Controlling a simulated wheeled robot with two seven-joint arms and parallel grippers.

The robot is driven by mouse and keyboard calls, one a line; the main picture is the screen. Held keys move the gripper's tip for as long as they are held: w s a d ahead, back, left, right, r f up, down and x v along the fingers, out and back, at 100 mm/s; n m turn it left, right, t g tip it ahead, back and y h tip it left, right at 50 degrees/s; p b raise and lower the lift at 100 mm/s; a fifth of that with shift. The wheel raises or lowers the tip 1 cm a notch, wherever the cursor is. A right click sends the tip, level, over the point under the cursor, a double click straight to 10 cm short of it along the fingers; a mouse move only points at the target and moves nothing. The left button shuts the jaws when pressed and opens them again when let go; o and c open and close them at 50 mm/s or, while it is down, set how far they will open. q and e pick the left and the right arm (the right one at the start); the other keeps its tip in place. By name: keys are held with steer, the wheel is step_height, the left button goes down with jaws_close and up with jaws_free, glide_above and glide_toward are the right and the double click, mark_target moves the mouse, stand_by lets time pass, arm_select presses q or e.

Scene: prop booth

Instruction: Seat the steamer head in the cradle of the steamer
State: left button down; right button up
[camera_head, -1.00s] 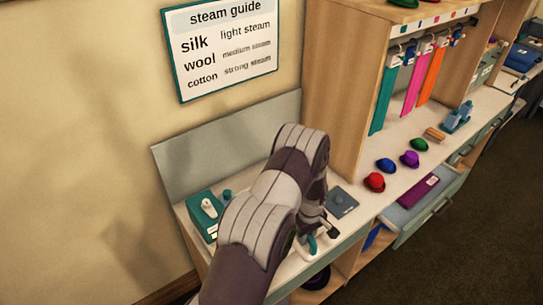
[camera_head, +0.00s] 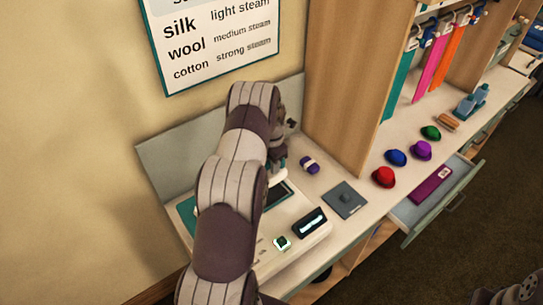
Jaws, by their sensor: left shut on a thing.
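My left arm reaches in from the bottom, and my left gripper (camera_head: 277,160) is small and partly hidden behind it. It is shut on a white and teal piece, the steamer head (camera_head: 278,177), just above or at the back of the steamer. The pale steamer body (camera_head: 300,240) lies on the counter under the arm, with a lit green button and a dark display. The cradle cannot be made out behind the arm and gripper, nor whether the head touches it. A dark part of my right gripper (camera_head: 518,292) shows at the bottom right corner; its jaws are unclear.
A grey pad (camera_head: 344,200) and a small purple item (camera_head: 309,164) lie right of the steamer. Small hats, including a red one (camera_head: 384,177), stand further right. A wooden partition (camera_head: 350,80) rises behind. A drawer (camera_head: 430,205) stands open at the front.

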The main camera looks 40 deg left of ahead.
mark_target(272, 177)
arm_select(q)
steer(key=shift+s+d, duration=0.3)
steer(key=shift+s, duration=0.05)
steer(key=shift+s+d+f+b, duration=0.15)
steer(key=shift+f+b, duration=0.1)
steer(key=shift+b, duration=0.15)
steer(key=f, duration=0.1)
steer(key=f+b, duration=0.1)
steer(key=f, duration=0.1)
steer(key=w+f+b, duration=0.1)
steer(key=f, duration=0.1)
steer(key=shift+a, duration=0.4)
steer(key=shift+s+f+b, duration=0.1)
steer(key=shift+f+b, duration=0.2)
steer(key=shift+b, duration=0.3)
steer(key=shift+s+d, duration=0.15)
steer(key=shift+d, duration=0.05)
steer(key=shift+r, duration=0.1)
arm_select(e)
steer(key=f, duration=0.4)
steer(key=shift+s+d, duration=0.3)
arm_select(q)
steer(key=shift+a, duration=0.1)
arm_select(e)
steer(key=shift+w+a, duration=0.15)
